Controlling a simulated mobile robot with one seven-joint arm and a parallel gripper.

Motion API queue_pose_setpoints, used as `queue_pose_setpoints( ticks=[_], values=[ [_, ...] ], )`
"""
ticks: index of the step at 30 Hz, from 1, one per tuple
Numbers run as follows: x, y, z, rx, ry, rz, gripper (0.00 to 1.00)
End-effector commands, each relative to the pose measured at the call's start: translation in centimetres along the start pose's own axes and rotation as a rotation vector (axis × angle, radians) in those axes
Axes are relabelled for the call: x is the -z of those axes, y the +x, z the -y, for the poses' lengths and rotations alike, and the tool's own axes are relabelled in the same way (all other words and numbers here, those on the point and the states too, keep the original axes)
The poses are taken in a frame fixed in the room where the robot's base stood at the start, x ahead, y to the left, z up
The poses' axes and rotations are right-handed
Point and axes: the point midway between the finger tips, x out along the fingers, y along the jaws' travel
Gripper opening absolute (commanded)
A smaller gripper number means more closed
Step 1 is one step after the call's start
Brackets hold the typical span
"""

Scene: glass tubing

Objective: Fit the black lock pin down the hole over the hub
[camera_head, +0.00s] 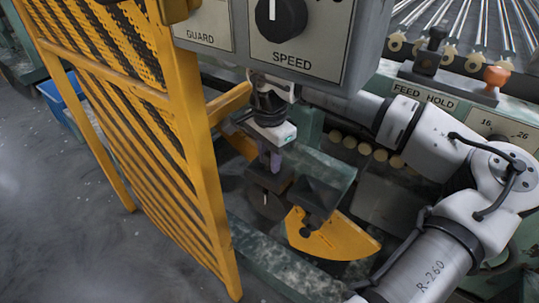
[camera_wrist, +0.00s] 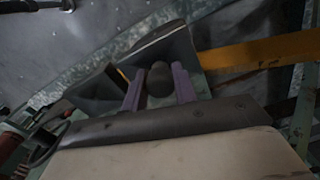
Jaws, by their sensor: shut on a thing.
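My gripper (camera_head: 275,163) points down over a dark block (camera_head: 268,181) in the head view. Its two purple fingers also show in the wrist view (camera_wrist: 159,90). They are shut on a dark rounded thing, which I take to be the black lock pin (camera_wrist: 160,77). The pin's lower end is hidden, so I cannot tell whether it is in the hole. A dark round part, perhaps the hub (camera_head: 266,205), shows under the block. The hole itself is not visible.
A yellow plate (camera_head: 335,238) and a black block with a knob (camera_head: 318,193) lie right of the gripper. A yellow mesh guard (camera_head: 130,120) stands at left. A SPEED dial panel (camera_head: 310,40) hangs above. A FEED HOLD panel (camera_head: 425,97) is at upper right.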

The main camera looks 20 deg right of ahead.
Motion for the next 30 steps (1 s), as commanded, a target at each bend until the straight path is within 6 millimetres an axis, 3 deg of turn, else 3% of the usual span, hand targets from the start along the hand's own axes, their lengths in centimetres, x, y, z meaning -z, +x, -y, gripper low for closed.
queue_pose_setpoints(
  ticks=[1,6,17,23,30],
  values=[
    [0.0,0.1,0.0,0.0,0.0,0.0,0.3],
    [0.0,0.0,0.0,0.0,0.0,0.0,0.53],
    [0.0,-0.5,0.0,0.001,0.0,-0.001,0.53],
    [0.1,-3.9,0.1,0.002,0.002,-0.003,0.53],
    [0.0,-9.5,0.1,0.002,0.0,-0.003,0.53]
  ],
)
